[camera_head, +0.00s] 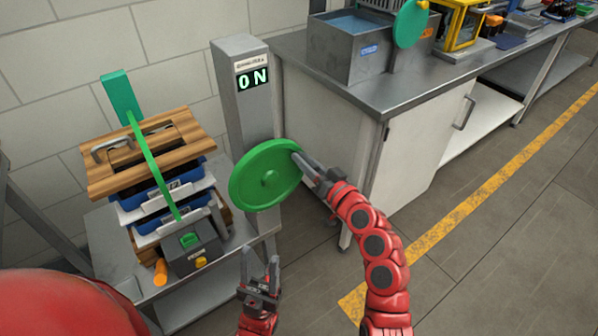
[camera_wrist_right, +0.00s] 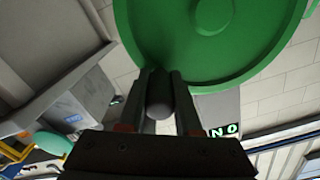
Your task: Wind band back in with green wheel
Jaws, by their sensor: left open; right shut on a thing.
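The green wheel (camera_head: 266,174) is upright on the front of a grey post (camera_head: 240,90) whose display reads "ON". My right gripper (camera_head: 310,165) is at the wheel's right rim, shut on its grey handle (camera_wrist_right: 158,100), which shows between the fingers in the right wrist view. The green band (camera_head: 153,165) runs from a teal-green block (camera_head: 121,96) down across a stack of wooden boards and blue trays to a dark grey box (camera_head: 190,250) with a green top. My left gripper (camera_head: 259,258) is open and empty, below the wheel and right of the box.
The stack (camera_head: 100,178) stands on a low grey metal table (camera_head: 105,240). An orange cylinder (camera_head: 161,271) is beside the box. A workbench (camera_head: 400,100) to the right carries a grey tank (camera_head: 350,50) and a yellow-framed case (camera_head: 458,25). The floor right of my right arm is clear.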

